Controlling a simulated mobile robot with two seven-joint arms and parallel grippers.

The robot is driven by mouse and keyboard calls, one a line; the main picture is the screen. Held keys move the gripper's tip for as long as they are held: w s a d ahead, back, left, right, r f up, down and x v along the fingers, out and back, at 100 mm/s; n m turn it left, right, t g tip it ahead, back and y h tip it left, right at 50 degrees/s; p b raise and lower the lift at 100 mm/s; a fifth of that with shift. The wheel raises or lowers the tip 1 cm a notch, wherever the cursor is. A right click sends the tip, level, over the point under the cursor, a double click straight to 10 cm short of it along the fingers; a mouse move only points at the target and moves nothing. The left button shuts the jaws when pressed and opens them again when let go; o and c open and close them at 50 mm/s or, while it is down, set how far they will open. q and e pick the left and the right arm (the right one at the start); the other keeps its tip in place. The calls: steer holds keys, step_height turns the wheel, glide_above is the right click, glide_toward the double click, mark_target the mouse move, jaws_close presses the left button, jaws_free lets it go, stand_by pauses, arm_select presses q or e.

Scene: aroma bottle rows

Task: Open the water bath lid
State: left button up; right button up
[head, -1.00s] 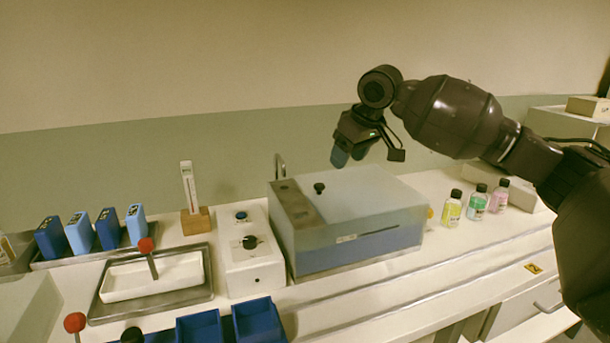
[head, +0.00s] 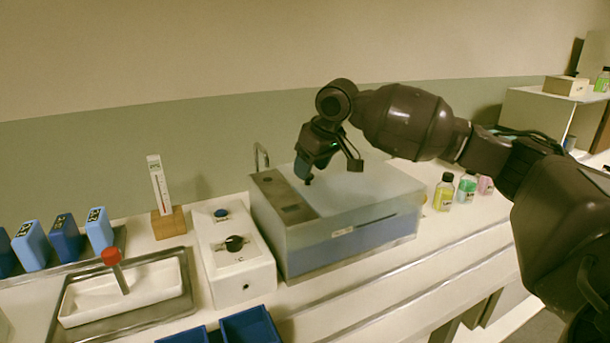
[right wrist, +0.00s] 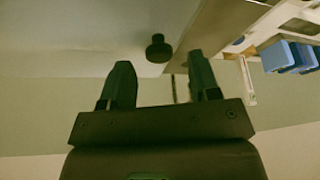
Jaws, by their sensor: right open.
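The water bath (head: 345,245) is a box with translucent walls and blue lower sides on the counter. Its pale lid (head: 375,190) lies flat and closed on top. The small black lid knob (head: 308,181) stands near the lid's left side, partly behind my gripper; it also shows in the right wrist view (right wrist: 159,48). My right gripper (head: 308,173) is open and empty, pointing down just above the knob. In the right wrist view its two fingers (right wrist: 160,80) are apart, with the knob beyond the tips. My left gripper is not in view.
A white control box (head: 235,265) with a black dial stands left of the bath. A thermometer on a wooden block (head: 168,222) is behind it. A metal tap (head: 261,157) rises at the bath's back. Small bottles (head: 444,192) stand to the right. Blue bins (head: 250,328) are in front.

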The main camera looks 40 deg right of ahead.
steer(key=shift+x, duration=0.95)
steer(key=shift+r, duration=0.1)
jaws_close()
